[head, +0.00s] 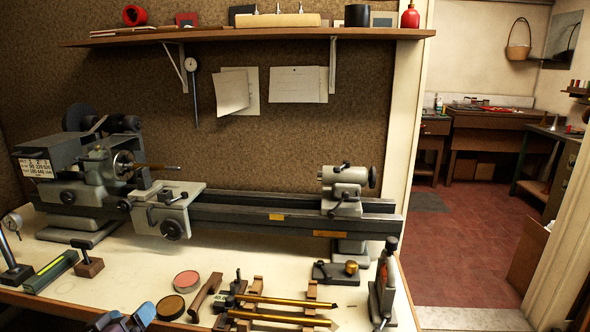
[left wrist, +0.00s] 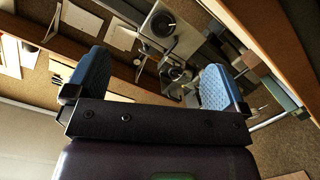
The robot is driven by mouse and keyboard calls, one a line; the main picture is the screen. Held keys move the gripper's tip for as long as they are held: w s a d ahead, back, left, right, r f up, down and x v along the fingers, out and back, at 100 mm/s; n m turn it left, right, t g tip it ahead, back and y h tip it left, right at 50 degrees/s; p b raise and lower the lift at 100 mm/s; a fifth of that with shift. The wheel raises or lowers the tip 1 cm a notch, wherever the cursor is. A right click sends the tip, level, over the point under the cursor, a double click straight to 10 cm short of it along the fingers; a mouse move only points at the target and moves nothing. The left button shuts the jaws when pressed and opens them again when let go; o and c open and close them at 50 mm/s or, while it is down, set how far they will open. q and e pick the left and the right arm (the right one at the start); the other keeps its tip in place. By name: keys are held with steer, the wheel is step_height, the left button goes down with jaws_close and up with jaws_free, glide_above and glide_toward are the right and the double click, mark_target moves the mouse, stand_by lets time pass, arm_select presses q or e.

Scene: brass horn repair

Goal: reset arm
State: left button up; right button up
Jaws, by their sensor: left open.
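My left gripper (head: 125,318) shows at the bottom edge of the head view, left of centre, in front of the bench. Its blue-padded fingers stand apart with nothing seen between them. In the left wrist view my left gripper (left wrist: 150,82) has its two blue fingers spread wide, with a grey machine part (left wrist: 168,32) in the background beyond them. My right gripper is in neither view.
A lathe (head: 270,208) stands along the back of the bench (head: 105,268). A shelf (head: 240,37) hangs above. Red floor (head: 460,260) is open at right.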

arm_select(q)
steer(key=s+d+f+m+g, duration=0.1)
steer(key=s+d+f, duration=0.2)
steer(key=s, duration=0.6)
steer(key=s+d+f+m+g+y, duration=0.1)
steer(key=s+d+f, duration=0.3)
steer(key=s+f, duration=0.4)
steer(key=s+d+f+m+g+y, duration=0.1)
steer(key=s+d+f+m+g, duration=0.1)
steer(key=s+f, duration=0.4)
steer(key=s+d+g, duration=0.1)
steer(key=s+d, duration=0.1)
steer(key=s, duration=0.1)
steer(key=shift+s+d+f+m, duration=0.2)
steer(key=shift+s+m, duration=0.1)
steer(key=shift+m, duration=0.1)
